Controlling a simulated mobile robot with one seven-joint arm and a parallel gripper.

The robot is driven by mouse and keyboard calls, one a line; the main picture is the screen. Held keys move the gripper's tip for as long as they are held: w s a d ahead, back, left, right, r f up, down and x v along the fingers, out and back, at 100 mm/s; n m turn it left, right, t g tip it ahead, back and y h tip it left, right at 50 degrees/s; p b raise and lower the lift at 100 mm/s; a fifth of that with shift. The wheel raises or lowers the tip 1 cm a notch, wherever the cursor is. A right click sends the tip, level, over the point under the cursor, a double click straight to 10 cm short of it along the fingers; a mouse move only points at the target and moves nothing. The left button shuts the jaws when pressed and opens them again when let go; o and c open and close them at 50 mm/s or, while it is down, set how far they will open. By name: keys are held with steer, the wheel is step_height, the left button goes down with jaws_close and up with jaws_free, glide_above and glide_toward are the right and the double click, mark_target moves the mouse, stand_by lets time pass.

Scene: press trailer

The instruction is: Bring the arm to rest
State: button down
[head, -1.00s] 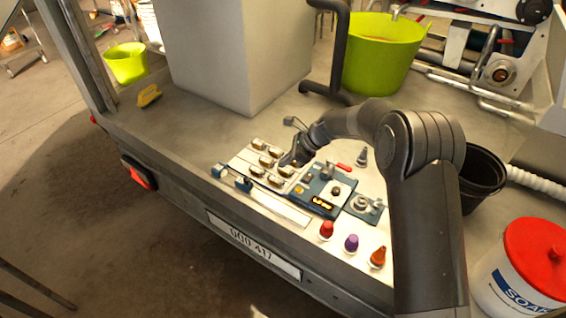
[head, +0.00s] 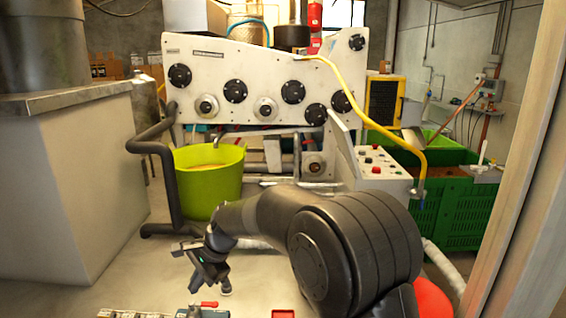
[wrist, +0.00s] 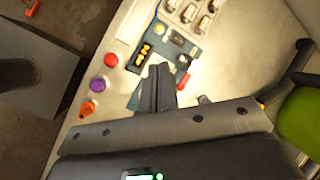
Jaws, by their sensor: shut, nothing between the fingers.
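My gripper (head: 205,268) hangs in the lower middle of the head view, beyond the bend of my arm, with its fingers pointing down. In the wrist view its two fingers (wrist: 157,80) are together and empty. They appear above the control panel (wrist: 122,47), apart from it as far as I can tell. The panel carries a unit with a lit amber display (wrist: 143,54), a row of switches (wrist: 187,13) and red (wrist: 111,60), purple (wrist: 97,84) and orange (wrist: 87,109) knobs. A red-handled lever (wrist: 183,80) lies close to the fingers.
A yellow-green tub (head: 208,190) stands behind my gripper, with dark pipes (head: 163,170) beside it. A large grey box (head: 70,200) fills the left. A white machine (head: 262,85) spans the back. A green crate (head: 460,210) stands at the right, behind a pale post (head: 520,180).

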steer(key=s+d+r+n+t+h, duration=0.1)
steer(key=s+d+r, duration=0.25)
steer(key=d, duration=0.35)
steer(key=s+d+r+n+t, duration=0.1)
steer(key=s+d+r+n, duration=0.1)
steer(key=d+r, duration=0.35)
steer(key=s+d+r+n+t+h, duration=0.1)
steer(key=s+d+r+t, duration=0.15)
steer(key=d, duration=0.65)
steer(key=s+d+f+n+t+h, duration=0.1)
steer(key=s+d+n+h, duration=0.2)
steer(key=s+d, duration=1.2)
steer(key=shift+s+d+f+n+t+h, duration=0.15)
steer(key=shift+s+f+n+t+h, duration=0.2)
steer(key=shift+s+n, duration=0.4)
steer(key=shift+r, duration=0.1)
